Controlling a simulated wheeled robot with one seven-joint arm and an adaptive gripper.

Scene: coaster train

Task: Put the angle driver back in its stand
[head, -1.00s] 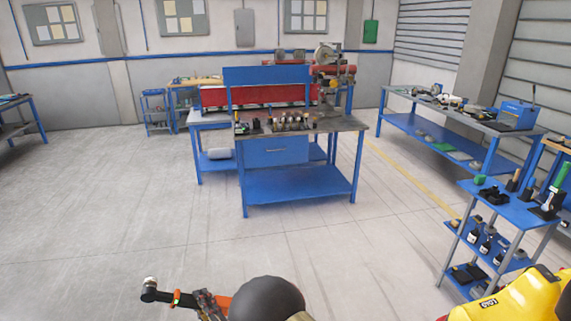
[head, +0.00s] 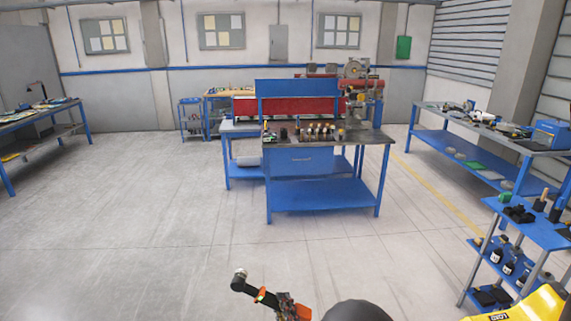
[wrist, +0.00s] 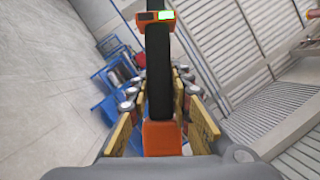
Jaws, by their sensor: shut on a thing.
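The angle driver (head: 262,296) is an orange and black tool with a black angled head and a silver tip. It is at the bottom of the head view, above the floor. In the wrist view its black and orange body (wrist: 160,85) runs up between the yellow finger pads, with a small green-lit display near the top. My gripper (wrist: 160,115) is shut on it, one finger on each side. In the head view a dark round part of my arm hides the area beside the tool. I cannot tell which holder is the driver's stand.
A blue workbench (head: 372,139) with a row of small tools stands ahead. A blue cart (head: 550,232) with black holders and bottles is at right, beside a yellow thing (head: 530,305). Long benches stand at far left (head: 62,108) and right (head: 470,125). Open floor (head: 150,220) lies between.

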